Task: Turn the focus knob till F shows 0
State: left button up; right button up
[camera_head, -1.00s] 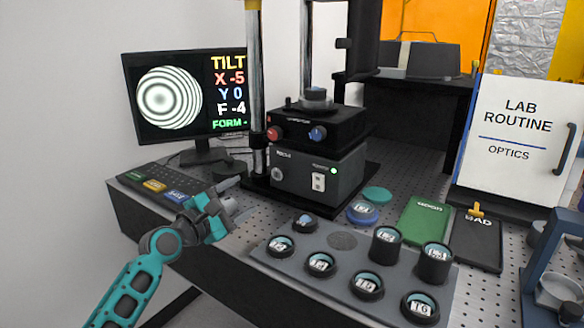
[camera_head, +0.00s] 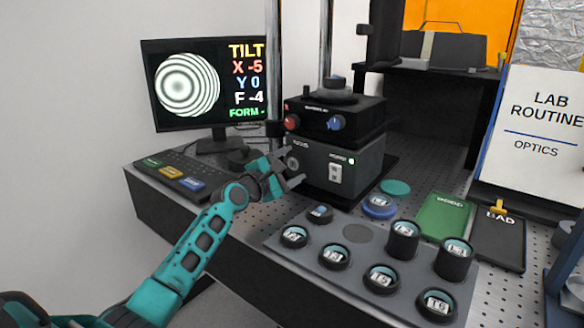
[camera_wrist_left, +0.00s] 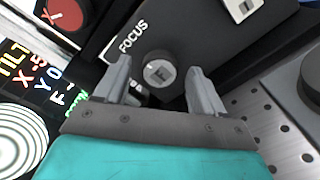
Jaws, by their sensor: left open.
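The focus knob (camera_wrist_left: 159,70) is a grey round knob marked F, below the word FOCUS on the grey box (camera_head: 325,168). In the head view the knob (camera_head: 292,163) sits at the box's left front. My left gripper (camera_head: 291,168) is open in front of it. In the left wrist view my left gripper's fingers (camera_wrist_left: 160,85) stand apart, one on each side of the knob and short of it; I see no contact. The monitor (camera_head: 205,85) reads X -5, Y 0, F -4 beside a ring pattern. My right gripper is not in view.
A red knob (camera_head: 291,122) and a blue knob (camera_head: 337,122) are on the black unit above. A keypad (camera_head: 172,174) lies left of my arm. A tray (camera_head: 357,233) of several round samples stands in front right, with a green pad (camera_head: 443,216) beyond.

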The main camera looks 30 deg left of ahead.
pick_arm(q)
jog(key=shift+w, duration=0.65)
jog(key=shift+c, duration=0.3)
jog(key=c, duration=1)
jog(key=shift+m, duration=0.3)
jog(key=m+b, duration=0.1)
jog(key=m, duration=0.4)
jog(key=shift+m, duration=0.3)
jog(key=m+b, duration=0.1)
jog(key=m, duration=0.4)
jog(key=shift+m, duration=0.4)
